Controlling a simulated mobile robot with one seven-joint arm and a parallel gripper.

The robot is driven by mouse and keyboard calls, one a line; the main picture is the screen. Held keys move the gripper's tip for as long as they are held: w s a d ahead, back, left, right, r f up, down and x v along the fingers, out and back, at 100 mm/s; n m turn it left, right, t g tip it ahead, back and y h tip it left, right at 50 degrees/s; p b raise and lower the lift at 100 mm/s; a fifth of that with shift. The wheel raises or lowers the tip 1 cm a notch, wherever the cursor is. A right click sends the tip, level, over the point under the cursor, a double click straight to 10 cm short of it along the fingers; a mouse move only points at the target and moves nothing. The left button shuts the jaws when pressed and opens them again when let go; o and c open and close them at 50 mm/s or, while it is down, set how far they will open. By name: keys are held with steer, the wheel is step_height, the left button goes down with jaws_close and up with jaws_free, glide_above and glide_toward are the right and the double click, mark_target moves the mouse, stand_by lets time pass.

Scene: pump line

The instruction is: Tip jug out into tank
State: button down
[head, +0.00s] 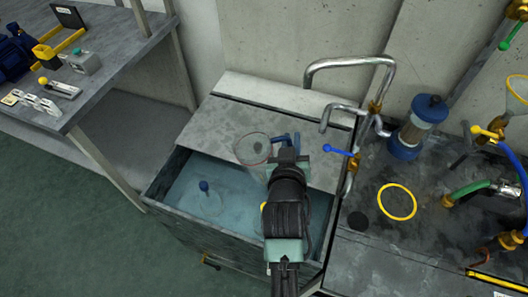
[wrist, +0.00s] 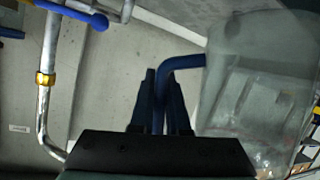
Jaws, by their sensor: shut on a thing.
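My gripper (head: 289,158) is shut on the blue handle (head: 284,138) of a clear jug (head: 254,150). In the head view the jug is held over the tank, near its back cover, with its round mouth partly showing. Whether the jug holds any liquid is unclear. In the wrist view the blue handle (wrist: 183,63) runs between the fingers (wrist: 160,85) to the clear jug wall (wrist: 262,90) at right. The tank (head: 183,222) is an open grey box with pale blue water in it. My arm hides the tank's right part.
A blue-knobbed round piece (head: 204,190) is in the tank. Bent metal pipes (head: 348,62) and a blue-handled valve (head: 340,151) stand right of the tank. A worktop (head: 375,225) with a yellow ring (head: 397,202) and a blue-capped cylinder (head: 418,125) lies further right. A shelf (head: 110,75) is left.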

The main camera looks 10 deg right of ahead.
step_height(320, 180, up, 5)
steer(key=p, duration=0.4)
steer(key=shift+r, duration=0.1)
stand_by(0.5)
